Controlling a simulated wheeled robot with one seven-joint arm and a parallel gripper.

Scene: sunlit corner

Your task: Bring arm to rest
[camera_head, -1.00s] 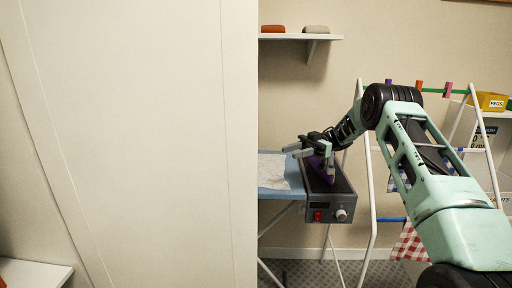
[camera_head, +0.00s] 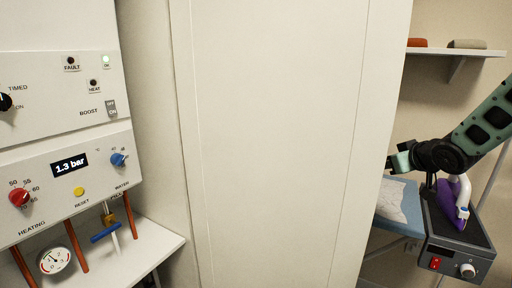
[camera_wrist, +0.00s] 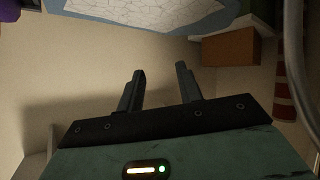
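My gripper (camera_head: 402,160) is at the right of the head view, at the end of my arm, in front of the tall pale panel's edge. In the wrist view my gripper (camera_wrist: 160,72) has its two fingers apart with nothing between them. A purple iron (camera_head: 452,203) with a pale handle stands on a dark grey station (camera_head: 455,255) with a red switch and a knob. My gripper is left of and above the iron, apart from it.
A blue ironing board (camera_head: 400,222) with a whitish cloth (camera_head: 392,202) lies beside the station. A tall pale panel (camera_head: 275,140) fills the middle. A boiler panel (camera_head: 65,180) with knobs and pipes is at the left. A wall shelf (camera_head: 455,52) is at upper right.

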